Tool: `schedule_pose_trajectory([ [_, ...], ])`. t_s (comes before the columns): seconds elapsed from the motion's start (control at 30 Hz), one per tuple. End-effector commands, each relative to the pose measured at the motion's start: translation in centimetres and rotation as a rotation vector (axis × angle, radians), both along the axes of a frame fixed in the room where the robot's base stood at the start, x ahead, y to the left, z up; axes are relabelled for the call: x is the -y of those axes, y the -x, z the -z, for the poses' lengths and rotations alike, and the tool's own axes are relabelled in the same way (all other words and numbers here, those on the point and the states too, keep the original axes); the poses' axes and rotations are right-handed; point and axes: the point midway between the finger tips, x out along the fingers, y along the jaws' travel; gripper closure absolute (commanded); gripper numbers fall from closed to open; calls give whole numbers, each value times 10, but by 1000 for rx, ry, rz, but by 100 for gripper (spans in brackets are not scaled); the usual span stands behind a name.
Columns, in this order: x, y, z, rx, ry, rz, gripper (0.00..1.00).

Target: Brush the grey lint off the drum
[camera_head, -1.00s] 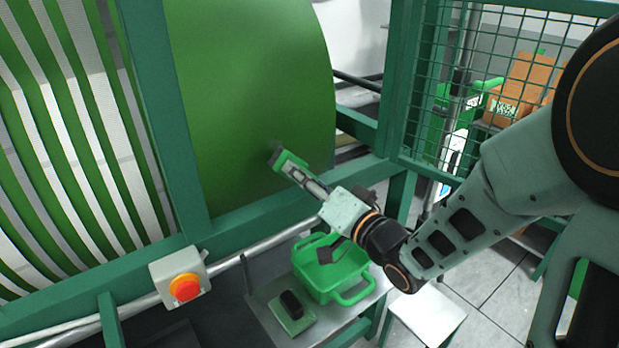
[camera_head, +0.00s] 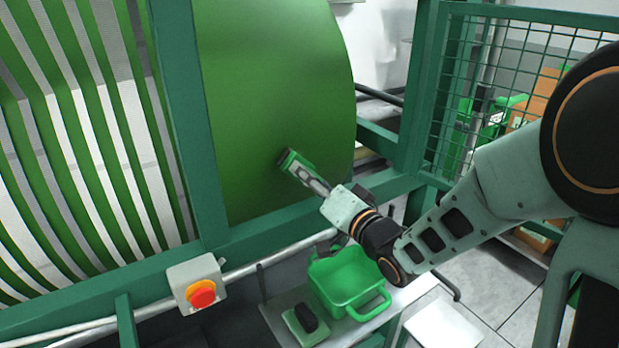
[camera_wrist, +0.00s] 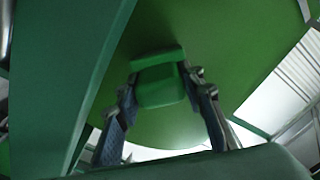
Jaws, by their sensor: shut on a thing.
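The drum (camera_head: 270,80) is a large smooth green cylinder face behind a green frame post; it also fills the upper middle of the wrist view (camera_wrist: 215,40). My gripper (camera_head: 318,184) is shut on a brush (camera_head: 294,165) with a green head, held up against or very close to the drum's lower right part. In the wrist view the green brush (camera_wrist: 160,88) sits between my two fingers (camera_wrist: 165,92). Its bristles face the drum; I cannot tell whether they touch. I cannot make out clear grey lint; the drum looks darker around the brush head.
Green frame beams (camera_head: 190,130) and a pale rail (camera_head: 260,262) run before the drum. A red stop button (camera_head: 201,294) is at lower left. Below my gripper, a green basket (camera_head: 345,285) and a green block with a dark top (camera_head: 305,322) stand on a bench. A mesh guard (camera_head: 500,90) stands right.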

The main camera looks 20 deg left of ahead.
Motion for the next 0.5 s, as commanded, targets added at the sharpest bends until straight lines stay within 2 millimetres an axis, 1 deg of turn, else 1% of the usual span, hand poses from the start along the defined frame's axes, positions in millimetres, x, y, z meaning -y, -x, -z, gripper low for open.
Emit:
schedule_pose_trajectory([
  [0.5,-4,-4,0,1,0,1,84],
])
